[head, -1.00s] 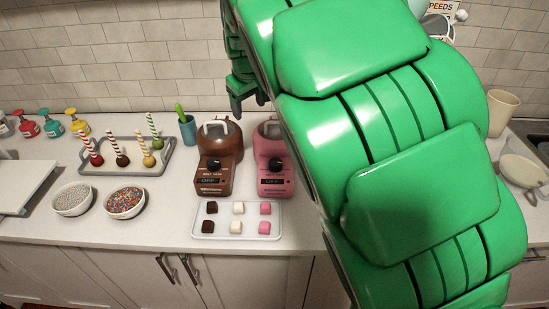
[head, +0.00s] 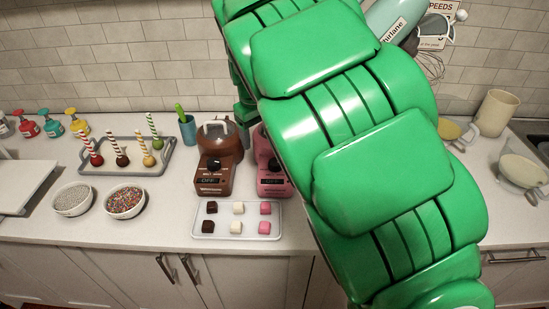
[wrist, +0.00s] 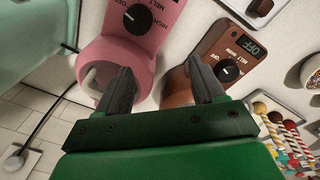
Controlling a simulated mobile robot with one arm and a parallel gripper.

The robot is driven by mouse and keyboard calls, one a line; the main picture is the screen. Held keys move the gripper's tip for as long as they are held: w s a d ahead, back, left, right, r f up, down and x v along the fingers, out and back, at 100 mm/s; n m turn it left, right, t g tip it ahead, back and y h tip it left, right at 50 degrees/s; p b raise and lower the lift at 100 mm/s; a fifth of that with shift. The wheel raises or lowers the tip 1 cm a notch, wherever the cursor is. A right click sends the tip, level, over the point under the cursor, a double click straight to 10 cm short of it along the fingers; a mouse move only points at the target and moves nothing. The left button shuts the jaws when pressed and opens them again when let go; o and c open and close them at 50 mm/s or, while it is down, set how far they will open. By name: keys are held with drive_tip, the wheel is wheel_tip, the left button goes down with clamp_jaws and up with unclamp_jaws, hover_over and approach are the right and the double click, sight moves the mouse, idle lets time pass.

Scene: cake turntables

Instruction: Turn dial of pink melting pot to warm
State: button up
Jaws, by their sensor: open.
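The pink melting pot (head: 272,188) stands on the counter right of the brown melting pot (head: 213,180), partly covered by my arm in the head view. Its black dial (head: 274,164) sits above a small display. In the wrist view the pink pot (wrist: 155,35) is at the top, with the dial (wrist: 135,17) near the top edge beside OFF, MELT and HIGH lettering. I cannot tell its exact setting. My gripper (wrist: 160,86) is open and empty, its fingers apart from the dial. In the head view it is mostly hidden behind my arm.
The brown pot's dial (wrist: 226,70) and OFF display are right of my gripper in the wrist view. A tray (head: 237,236) of coloured cubes lies in front of the pots. A pale blue mixer (head: 393,17) stands at the back right.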

drive_tip(key=m, duration=0.1)
hover_over(275, 161)
drive_tip(key=shift+s+a+f+g, duration=0.2)
drive_tip(key=shift+a+f+g, duration=0.05)
drive_tip(key=shift+f+g, duration=0.05)
drive_tip(key=shift+w+d+f, duration=0.1)
drive_tip(key=shift+f, duration=1.8)
drive_tip(key=shift+w+d+f, duration=0.1)
drive_tip(key=shift+f, duration=1.8)
drive_tip(key=shift+c, duration=0.3)
drive_tip(key=c, duration=1)
